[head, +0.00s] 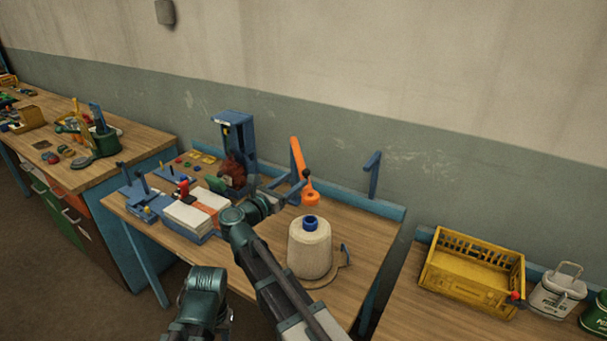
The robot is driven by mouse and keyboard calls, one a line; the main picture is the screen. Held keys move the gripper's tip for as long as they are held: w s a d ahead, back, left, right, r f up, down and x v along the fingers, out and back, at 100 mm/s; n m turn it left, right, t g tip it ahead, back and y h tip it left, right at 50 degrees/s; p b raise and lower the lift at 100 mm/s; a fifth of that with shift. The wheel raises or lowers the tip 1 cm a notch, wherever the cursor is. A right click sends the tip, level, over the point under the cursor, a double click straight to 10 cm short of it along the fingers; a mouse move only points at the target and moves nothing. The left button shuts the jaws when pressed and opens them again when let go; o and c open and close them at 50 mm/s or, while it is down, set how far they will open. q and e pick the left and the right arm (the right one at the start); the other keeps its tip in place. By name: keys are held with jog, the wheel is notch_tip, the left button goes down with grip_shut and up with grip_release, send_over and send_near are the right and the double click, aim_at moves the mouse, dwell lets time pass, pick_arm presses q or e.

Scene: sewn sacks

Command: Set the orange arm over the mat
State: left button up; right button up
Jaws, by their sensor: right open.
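The orange arm (298,160) stands tilted at the back of the middle workbench. Its lower end has a ring and a black knob, just behind and above the blue top of a cream thread cone (310,252). A round tan mat (340,278) shows partly beneath the cone, which hides much of it. My right gripper (296,186) is open, just left of the orange arm's lower end; I cannot tell whether it touches. My left arm shows only as a link at the bottom; its gripper is out of view.
A blue stand (239,140) with a dark red-brown item is left of the orange arm. White and orange stacks (192,215) lie in a blue holder at the left. A blue post (373,175) rises at the back right. A yellow crate (470,291) sits on the right bench.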

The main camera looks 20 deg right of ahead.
jog(key=v, duration=0.4)
jog(key=shift+s+a, duration=0.25)
jog(key=shift+a, duration=0.05)
